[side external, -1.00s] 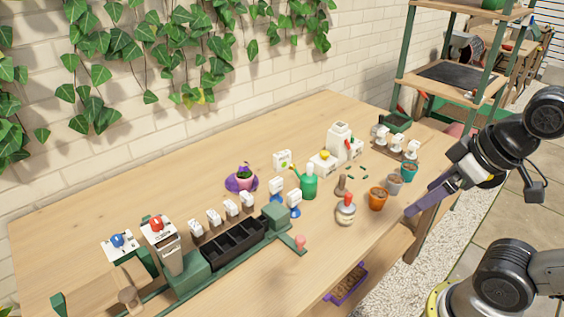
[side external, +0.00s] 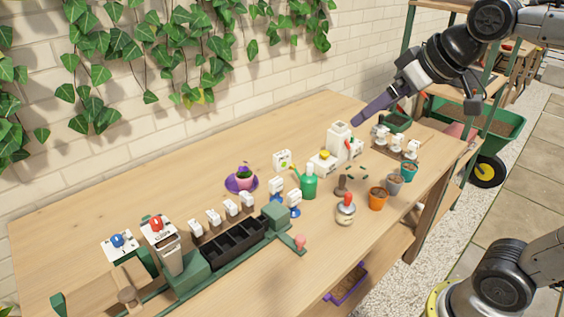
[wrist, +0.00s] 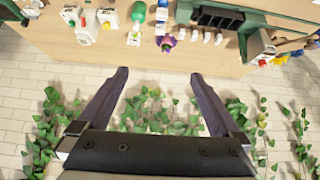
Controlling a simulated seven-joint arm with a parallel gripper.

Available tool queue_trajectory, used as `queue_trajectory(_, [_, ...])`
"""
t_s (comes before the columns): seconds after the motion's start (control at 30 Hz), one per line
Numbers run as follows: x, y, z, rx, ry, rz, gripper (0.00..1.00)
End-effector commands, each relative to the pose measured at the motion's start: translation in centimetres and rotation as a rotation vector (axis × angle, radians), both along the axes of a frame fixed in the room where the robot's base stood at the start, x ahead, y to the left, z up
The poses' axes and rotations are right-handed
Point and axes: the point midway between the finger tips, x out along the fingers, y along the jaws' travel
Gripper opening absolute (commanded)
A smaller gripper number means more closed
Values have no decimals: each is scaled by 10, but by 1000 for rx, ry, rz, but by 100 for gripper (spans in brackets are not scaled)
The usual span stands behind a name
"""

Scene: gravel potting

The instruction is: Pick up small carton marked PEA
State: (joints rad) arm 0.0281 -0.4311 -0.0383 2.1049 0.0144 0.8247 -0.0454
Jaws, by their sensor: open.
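Several small white cartons stand on the bench, but their lettering is too small to read, so I cannot tell which is marked PEA. Some stand in a row (side external: 230,207) behind the black tray, two sit on blue bases (side external: 276,186), and more stand on a rack (side external: 396,143) at the right end. A white carton with a green label (side external: 282,160) stands apart near the back. My gripper (side external: 358,119) is in the air above the back right of the bench, touching nothing. In the wrist view my gripper (wrist: 160,76) is open and empty.
A white appliance (side external: 339,137) stands just below my gripper. A green watering can (side external: 309,182), a purple-saucered plant (side external: 243,179) and several pots (side external: 378,199) stand around it. A black tray (side external: 233,245) lies at front left. The ivy wall is behind; the back left bench is clear.

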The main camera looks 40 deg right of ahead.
Motion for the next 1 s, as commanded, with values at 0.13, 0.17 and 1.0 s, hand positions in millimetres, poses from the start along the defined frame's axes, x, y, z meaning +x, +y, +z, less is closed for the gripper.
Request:
queue_trajectory(0.13, [66, -10, 13, -2, -1, -17, 100])
queue_trajectory(0.17, [79, -12, 14, -2, 1, -20, 100])
queue_trajectory(1.0, [328, -105, -197, 25, 235, -131, 100])
